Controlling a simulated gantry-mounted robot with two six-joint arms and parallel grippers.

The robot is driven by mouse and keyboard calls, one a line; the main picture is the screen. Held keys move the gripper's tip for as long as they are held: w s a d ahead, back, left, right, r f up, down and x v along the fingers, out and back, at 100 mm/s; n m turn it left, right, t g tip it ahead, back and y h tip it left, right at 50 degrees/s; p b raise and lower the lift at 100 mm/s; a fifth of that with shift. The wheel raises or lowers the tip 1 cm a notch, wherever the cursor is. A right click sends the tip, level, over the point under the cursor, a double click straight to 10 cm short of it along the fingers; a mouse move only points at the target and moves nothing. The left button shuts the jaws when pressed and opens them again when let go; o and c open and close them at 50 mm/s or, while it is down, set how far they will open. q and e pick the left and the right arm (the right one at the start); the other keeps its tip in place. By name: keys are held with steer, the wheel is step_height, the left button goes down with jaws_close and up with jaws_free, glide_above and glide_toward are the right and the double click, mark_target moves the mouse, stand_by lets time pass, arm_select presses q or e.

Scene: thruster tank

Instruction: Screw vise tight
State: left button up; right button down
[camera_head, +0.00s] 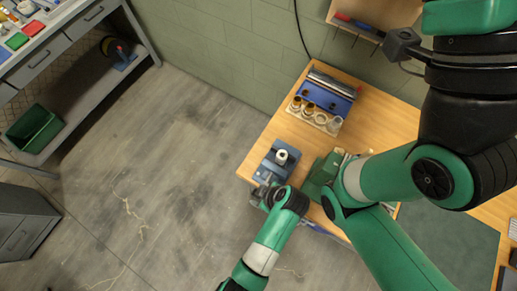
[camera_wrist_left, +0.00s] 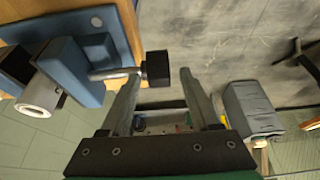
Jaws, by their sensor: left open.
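The blue vise (camera_head: 268,171) sits at the left corner of the wooden table. A pale cylinder (camera_head: 282,156) is at the vise; in the left wrist view the vise body (camera_wrist_left: 82,52) and the cylinder (camera_wrist_left: 40,93) are at upper left. A metal rod runs from the vise to a dark knob (camera_wrist_left: 157,68). My left gripper (camera_wrist_left: 161,74) is open, with one finger on each side of the knob in the picture. Contact cannot be told. In the head view my left gripper (camera_head: 262,192) is at the vise's front, partly hidden by its wrist.
On the wooden table (camera_head: 377,112) stand a blue box (camera_head: 325,92), a holder with several round parts (camera_head: 314,114) and a green machine (camera_head: 322,172) right of the vise. My right arm covers much of the right side. The floor to the left is open.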

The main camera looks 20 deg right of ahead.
arm_select(q)
steer(key=shift+w+a+f, duration=0.1)
steer(key=shift+f, duration=0.25)
arm_select(e)
steer(key=shift+f, duration=0.45)
steer(key=shift+r, duration=0.1)
arm_select(q)
jaws_close()
arm_select(e)
steer(key=shift+d, duration=0.1)
arm_select(q)
steer(key=shift+r, duration=0.1)
arm_select(e)
steer(key=shift+r, duration=0.3)
